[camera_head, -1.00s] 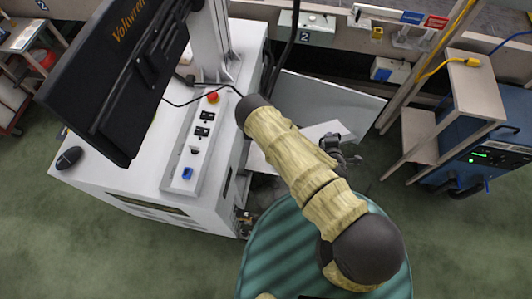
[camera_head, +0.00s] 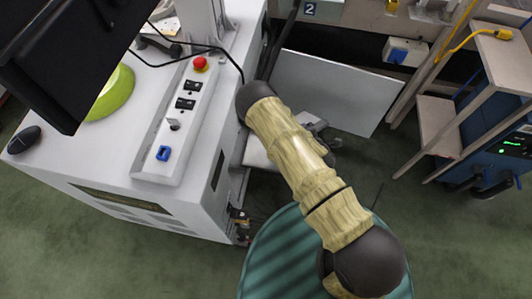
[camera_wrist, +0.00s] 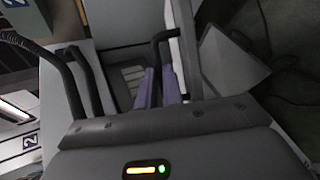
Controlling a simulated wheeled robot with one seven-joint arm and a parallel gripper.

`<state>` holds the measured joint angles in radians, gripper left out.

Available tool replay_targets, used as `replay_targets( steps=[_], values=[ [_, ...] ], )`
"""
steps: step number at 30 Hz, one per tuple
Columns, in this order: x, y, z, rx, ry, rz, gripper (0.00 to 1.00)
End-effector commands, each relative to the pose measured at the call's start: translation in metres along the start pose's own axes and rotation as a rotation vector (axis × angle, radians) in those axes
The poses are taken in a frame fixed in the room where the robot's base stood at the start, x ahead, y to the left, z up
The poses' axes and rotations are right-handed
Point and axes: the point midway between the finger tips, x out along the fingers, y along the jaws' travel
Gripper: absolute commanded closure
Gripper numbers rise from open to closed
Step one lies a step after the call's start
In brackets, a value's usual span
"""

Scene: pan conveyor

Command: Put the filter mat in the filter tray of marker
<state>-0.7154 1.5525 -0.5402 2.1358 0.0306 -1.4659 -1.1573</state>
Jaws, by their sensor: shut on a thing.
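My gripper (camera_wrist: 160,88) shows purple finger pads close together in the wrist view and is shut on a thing. A thin pale slab (camera_wrist: 185,45), seemingly the filter mat, stands edge-on at the pads; how it sits between them is unclear. In the head view my arm largely covers my gripper (camera_head: 316,127), low beside the marker. The marker (camera_head: 110,165) is the white machine at the left. A pale flat part (camera_head: 258,153) shows at its right side, partly behind my arm; I cannot tell whether it is the filter tray.
A large pale panel (camera_head: 335,88) stands right behind my gripper. A black monitor (camera_head: 70,50) overhangs the marker. A red button (camera_head: 199,63), a green bowl (camera_head: 112,95) and a mouse (camera_head: 24,139) are on top. A blue unit (camera_head: 505,140) stands right.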

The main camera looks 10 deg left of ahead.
Motion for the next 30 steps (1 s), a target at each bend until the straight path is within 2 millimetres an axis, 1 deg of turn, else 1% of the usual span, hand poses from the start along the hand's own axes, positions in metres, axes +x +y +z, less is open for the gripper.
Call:
replay_targets(
  steps=[1, 9, 18, 30],
  values=[
    [0.015, -0.012, -0.006, -0.008, 0.015, 0.009, 1.0],
    [0.055, -0.029, -0.029, -0.066, 0.113, 0.038, 1.0],
    [0.095, -0.046, -0.049, -0.132, 0.228, 0.071, 1.0],
    [0.14, -0.067, -0.068, -0.223, 0.386, 0.115, 1.0]
  ],
)
